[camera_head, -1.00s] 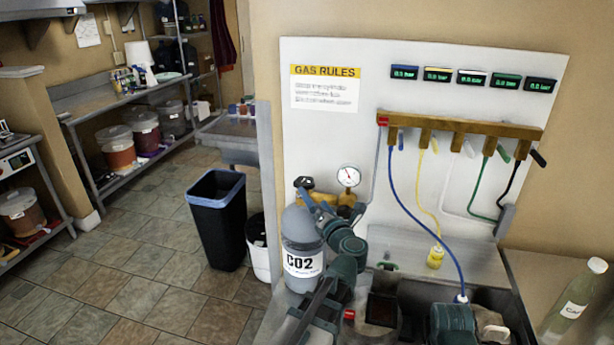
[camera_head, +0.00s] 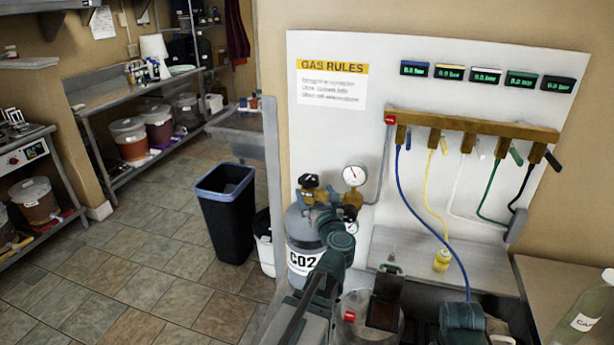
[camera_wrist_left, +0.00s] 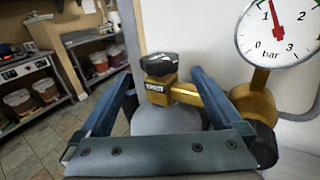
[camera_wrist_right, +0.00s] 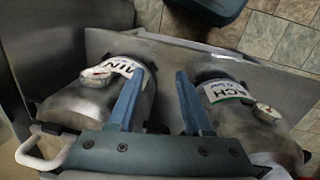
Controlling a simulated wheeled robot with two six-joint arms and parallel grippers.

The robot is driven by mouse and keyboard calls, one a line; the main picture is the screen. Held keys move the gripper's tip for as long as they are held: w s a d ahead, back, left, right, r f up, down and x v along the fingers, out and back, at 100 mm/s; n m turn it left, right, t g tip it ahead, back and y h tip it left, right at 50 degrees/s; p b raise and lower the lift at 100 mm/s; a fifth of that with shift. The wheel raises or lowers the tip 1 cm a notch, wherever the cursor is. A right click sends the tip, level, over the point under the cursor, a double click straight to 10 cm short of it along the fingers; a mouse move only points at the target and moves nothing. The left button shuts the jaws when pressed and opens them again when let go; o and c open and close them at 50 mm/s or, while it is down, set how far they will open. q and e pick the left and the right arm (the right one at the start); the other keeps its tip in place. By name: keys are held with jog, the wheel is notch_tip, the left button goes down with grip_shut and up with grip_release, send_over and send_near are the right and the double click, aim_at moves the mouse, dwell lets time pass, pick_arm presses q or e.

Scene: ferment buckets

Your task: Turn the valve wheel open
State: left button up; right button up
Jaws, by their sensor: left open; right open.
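The black valve wheel (camera_head: 308,181) sits on a brass valve on top of the grey CO2 cylinder (camera_head: 303,238). In the left wrist view the wheel (camera_wrist_left: 160,65) lies ahead, between the two blue fingers as seen from the wrist. My left gripper (camera_wrist_left: 160,78) is open and empty; I see no finger touching the wheel. In the head view it is foreshortened in front of the cylinder top. A pressure gauge (camera_wrist_left: 278,30) on the brass regulator is right of the wheel. My right gripper (camera_wrist_right: 160,77) is open and empty above metal kegs.
The brass regulator (camera_wrist_left: 255,100) is close to the left gripper's right finger. A brass manifold (camera_head: 470,126) with coloured hoses hangs on the white panel (camera_head: 340,130). A black bin (camera_head: 226,215) stands left of the cylinder. Labelled kegs (camera_wrist_right: 105,95) lie below the right gripper.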

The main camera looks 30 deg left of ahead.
aim_at(305, 176)
pick_arm(q)
jog(key=x, duration=1)
jog(key=shift+w+a, duration=0.1)
jog(key=shift+w, duration=0.05)
jog(key=c, duration=1.3)
jog(key=shift+o, duration=0.2)
jog(key=shift+a+n+g+y, duration=0.15)
jog(key=shift+n+g+y, duration=0.95)
jog(key=shift+g, duration=0.2)
jog(key=shift+s+a+n+g+y, duration=0.1)
jog(key=shift+s+n+g+y, duration=0.35)
jog(key=shift+g, duration=0.25)
jog(key=shift+w, duration=0.1)
jog(key=o, duration=1.3)
jog(key=shift+c, duration=0.2)
